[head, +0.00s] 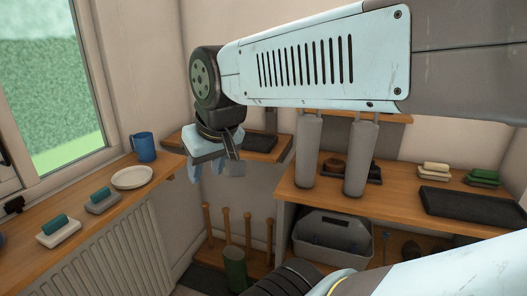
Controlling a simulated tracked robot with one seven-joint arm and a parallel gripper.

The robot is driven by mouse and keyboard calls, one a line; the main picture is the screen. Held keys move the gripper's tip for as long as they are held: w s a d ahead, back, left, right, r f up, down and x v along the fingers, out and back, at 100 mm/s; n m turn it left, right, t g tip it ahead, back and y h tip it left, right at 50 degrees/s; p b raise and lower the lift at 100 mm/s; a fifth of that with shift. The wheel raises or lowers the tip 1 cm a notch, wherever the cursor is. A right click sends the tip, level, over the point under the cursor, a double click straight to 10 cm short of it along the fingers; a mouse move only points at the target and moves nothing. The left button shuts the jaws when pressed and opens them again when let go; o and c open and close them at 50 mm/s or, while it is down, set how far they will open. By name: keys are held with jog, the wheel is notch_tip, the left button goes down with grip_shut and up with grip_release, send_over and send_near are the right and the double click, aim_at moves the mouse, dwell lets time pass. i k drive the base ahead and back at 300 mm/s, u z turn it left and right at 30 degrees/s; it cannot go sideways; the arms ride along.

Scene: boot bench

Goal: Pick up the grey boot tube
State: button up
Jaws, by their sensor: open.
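Two tall grey tubes stand side by side at the front of the wooden bench: a left grey tube (308,152) and a right grey tube (358,158). Both look upright, with narrower parts above them near the shelf; I cannot tell whether they rest on the bench or hang. Which one is the boot tube does not show. My gripper (207,169) is open and empty, fingers pointing down, left of both tubes and well apart from them. My arm crosses above the tubes.
Wooden pegs (248,240) and a green tube (235,268) stand low, below my gripper. A grey crate (333,255) sits under the bench (404,210). A dark tray (472,205) and brushes (434,170) lie right. A blue mug (144,147) and plate (132,178) sit on the sill.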

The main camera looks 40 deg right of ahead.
aim_at(309, 131)
jog(key=u, duration=0.3)
jog(key=k, duration=1.3)
jog(key=z, duration=1.05)
jog(key=i, duration=1)
jog(key=z, duration=0.05)
